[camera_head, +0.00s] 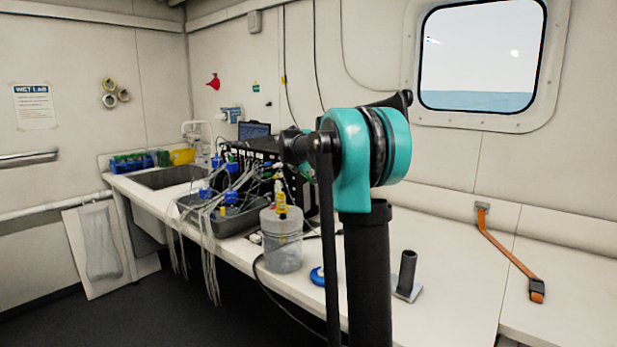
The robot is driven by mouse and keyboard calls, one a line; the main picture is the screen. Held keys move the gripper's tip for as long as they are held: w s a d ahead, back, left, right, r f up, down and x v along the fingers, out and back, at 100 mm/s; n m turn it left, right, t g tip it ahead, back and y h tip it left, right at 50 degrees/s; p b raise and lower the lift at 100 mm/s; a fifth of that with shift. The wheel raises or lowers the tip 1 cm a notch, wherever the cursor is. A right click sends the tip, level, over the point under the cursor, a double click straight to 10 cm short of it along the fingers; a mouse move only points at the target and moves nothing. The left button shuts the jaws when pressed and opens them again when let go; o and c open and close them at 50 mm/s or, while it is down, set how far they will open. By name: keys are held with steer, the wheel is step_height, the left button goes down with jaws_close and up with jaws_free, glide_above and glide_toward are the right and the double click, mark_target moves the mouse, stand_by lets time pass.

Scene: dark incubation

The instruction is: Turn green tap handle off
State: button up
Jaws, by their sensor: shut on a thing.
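My arm's teal joint and black links fill the middle of the head view and block part of the bench. I cannot make out my gripper or its fingertips among the dark parts beyond the joint. Small green parts (268,165) show beside the black rack (250,155), among tubes and blue fittings. They are too small for me to tell whether one is the green tap handle or how it is turned. Several blue fittings (231,181) with pale tubes stand over a grey tub (240,222) left of my arm.
A clear canister (282,250) with a yellow-topped bottle (281,200) stands near the bench front. A blue disc (317,276) and a black upright post (407,270) are nearby. A sink (168,178) is at the far left. The bench (450,290) is mostly clear at right, with an orange strap (508,254).

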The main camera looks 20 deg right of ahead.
steer(key=m+t+y, duration=0.1)
steer(key=m+t, duration=0.2)
steer(key=t, duration=0.2)
steer(key=f+m+t+y, duration=0.1)
steer(key=m+t, duration=0.1)
steer(key=t, duration=0.1)
steer(key=shift+s+d+f+m+y, duration=0.1)
steer(key=shift+s+d+m+y, duration=0.2)
steer(key=shift+s, duration=0.1)
stand_by(0.6)
steer(key=o, duration=1.2)
steer(key=shift+c, duration=0.2)
steer(key=s+a+r, duration=0.1)
steer(key=s+a, duration=0.1)
steer(key=s, duration=0.9)
steer(key=shift+s, duration=0.4)
steer(key=shift+m, duration=0.3)
